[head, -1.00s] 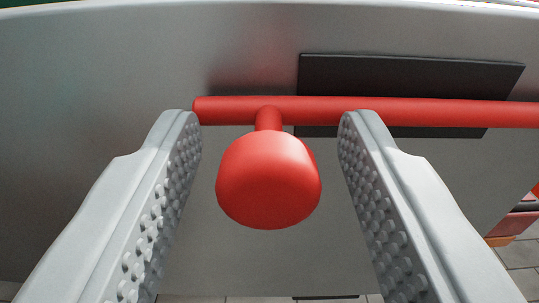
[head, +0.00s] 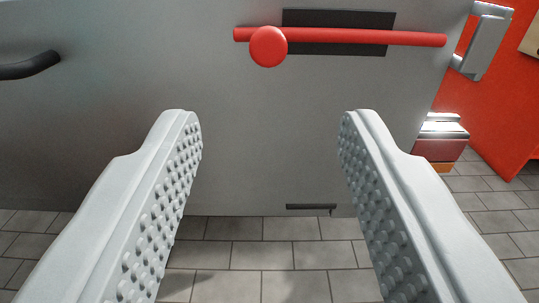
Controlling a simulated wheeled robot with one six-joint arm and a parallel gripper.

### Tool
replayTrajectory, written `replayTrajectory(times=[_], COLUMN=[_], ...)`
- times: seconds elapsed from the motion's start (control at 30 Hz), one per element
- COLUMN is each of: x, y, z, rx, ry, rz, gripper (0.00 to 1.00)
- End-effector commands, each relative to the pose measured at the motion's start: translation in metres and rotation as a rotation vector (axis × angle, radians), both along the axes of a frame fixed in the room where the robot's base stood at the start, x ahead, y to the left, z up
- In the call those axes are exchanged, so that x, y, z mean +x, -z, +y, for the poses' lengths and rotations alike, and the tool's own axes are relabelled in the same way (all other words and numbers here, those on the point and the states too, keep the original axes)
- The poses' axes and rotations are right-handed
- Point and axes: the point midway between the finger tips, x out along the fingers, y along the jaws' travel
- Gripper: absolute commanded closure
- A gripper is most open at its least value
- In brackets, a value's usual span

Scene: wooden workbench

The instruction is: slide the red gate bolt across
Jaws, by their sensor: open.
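The red gate bolt (head: 350,37) is a horizontal rod with a round red knob (head: 268,47) near its left end. It lies across a dark plate (head: 338,19) on a grey metal panel (head: 110,130). The bolt's right end stops just short of a grey metal bracket (head: 481,40). My gripper (head: 270,122) is open and empty, its two studded fingers wide apart. The knob is ahead of the fingers and higher in the picture, apart from them.
A black curved handle (head: 30,66) shows on the panel at the left. An orange-red surface (head: 505,95) stands at the right beyond the panel's edge. A small dark slot (head: 310,207) is near the panel's bottom. Grey floor tiles (head: 260,255) below are clear.

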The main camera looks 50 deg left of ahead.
Motion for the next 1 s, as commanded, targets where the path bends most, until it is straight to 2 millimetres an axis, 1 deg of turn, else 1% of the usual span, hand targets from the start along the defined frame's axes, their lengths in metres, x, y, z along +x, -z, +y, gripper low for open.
replayTrajectory(times=[0.03,0.2,0.4,0.87,1.0], x=[-0.004,-0.016,-0.023,-0.024,-0.021], y=[0.000,0.000,0.000,0.000,-0.004], z=[-0.007,-0.023,-0.031,-0.033,-0.031], rx=[0.000,0.000,0.000,0.000,-0.014], ry=[0.003,0.003,0.000,0.000,0.010], rz=[0.000,0.000,0.000,0.000,-0.007], gripper=[0.55,0.55,0.55,0.55,0.55])
